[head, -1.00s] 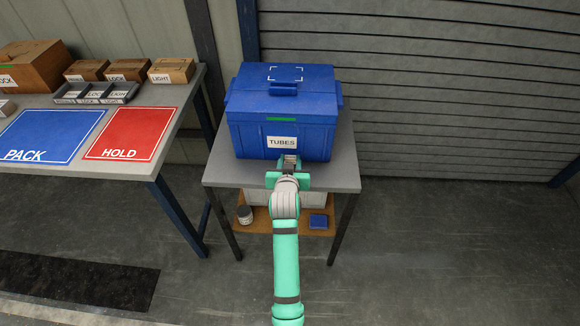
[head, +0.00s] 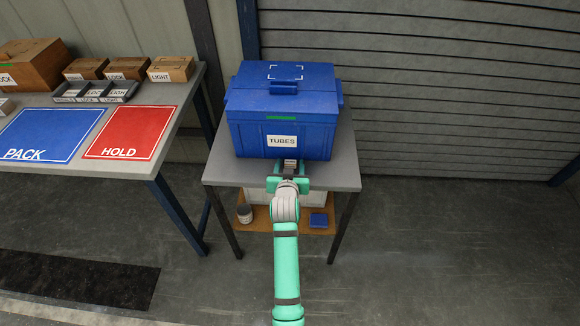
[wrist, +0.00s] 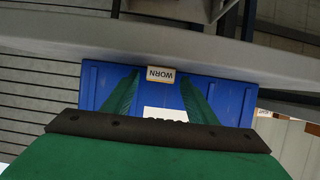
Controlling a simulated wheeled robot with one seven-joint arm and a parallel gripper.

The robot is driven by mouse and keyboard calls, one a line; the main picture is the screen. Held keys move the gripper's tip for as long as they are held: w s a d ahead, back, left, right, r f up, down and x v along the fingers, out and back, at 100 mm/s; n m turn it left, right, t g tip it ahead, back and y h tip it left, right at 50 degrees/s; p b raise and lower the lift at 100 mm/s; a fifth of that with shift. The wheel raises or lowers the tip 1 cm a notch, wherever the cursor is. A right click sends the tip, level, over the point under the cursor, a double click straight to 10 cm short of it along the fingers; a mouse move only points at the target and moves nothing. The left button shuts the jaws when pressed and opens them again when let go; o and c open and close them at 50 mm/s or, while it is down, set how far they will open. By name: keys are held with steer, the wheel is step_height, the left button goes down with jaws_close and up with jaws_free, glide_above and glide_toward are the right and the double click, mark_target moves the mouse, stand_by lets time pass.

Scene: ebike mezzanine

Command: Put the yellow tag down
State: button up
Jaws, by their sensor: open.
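A small pale tag with yellowish edges, marked WORN (wrist: 161,74), shows upside down in the wrist view. It is between the tips of my open fingers, at the low front edge of the blue TUBES box. I cannot tell whether it touches a finger. In the head view my gripper (head: 289,171) is low over the front edge of the small grey table (head: 225,174), just in front of the box (head: 250,138). The tag is too small there to make out clearly.
The blue box fills most of the small table; bare strips remain at its front and sides. A lower shelf holds a jar (head: 245,213) and a blue item (head: 319,219). At left, a bench carries blue PACK (head: 50,132) and red HOLD (head: 131,130) mats.

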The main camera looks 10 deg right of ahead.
steer(key=shift+r, duration=0.25)
steer(key=v, duration=1.2)
steer(key=s+a+f+n+t+y, duration=0.1)
steer(key=s+a+f, duration=0.3)
steer(key=s, duration=0.6)
steer(key=s+a+f+n+y, duration=0.1)
steer(key=s+a+f, duration=0.25)
steer(key=s, duration=0.65)
steer(key=s+a+r, duration=0.2)
steer(key=s, duration=0.8)
steer(key=s+a+r+n+t+y, duration=0.1)
steer(key=s+a+r, duration=0.1)
steer(key=s, duration=0.8)
steer(key=shift+r+y, duration=0.3)
steer(key=shift+r, duration=0.5)
steer(key=shift+o, duration=0.5)
steer(key=shift+s+r+t, duration=0.2)
steer(key=shift+s+t, duration=0.1)
steer(key=shift+s, duration=0.05)
steer(key=c, duration=0.6)
steer(key=shift+c, duration=0.2)
